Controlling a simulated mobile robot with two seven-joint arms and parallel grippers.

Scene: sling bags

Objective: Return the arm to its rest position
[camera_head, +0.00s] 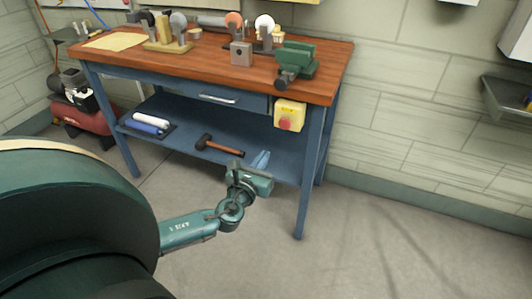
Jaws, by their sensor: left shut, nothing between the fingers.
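My left arm comes in from the left, partly behind my own large dark green body part. My left gripper (262,160) is at the end of it, in front of the lower shelf of the workbench. Its fingers are shut with nothing between them. My right gripper is not in view. No sling bag shows in this view.
A blue workbench with a wooden top (235,72) stands ahead. A green vise (297,60) and several tools are on it. A hammer (217,145) lies on the lower shelf. A yellow switch box (290,114) is on the front. A red compressor (80,116) stands left. Floor at right is clear.

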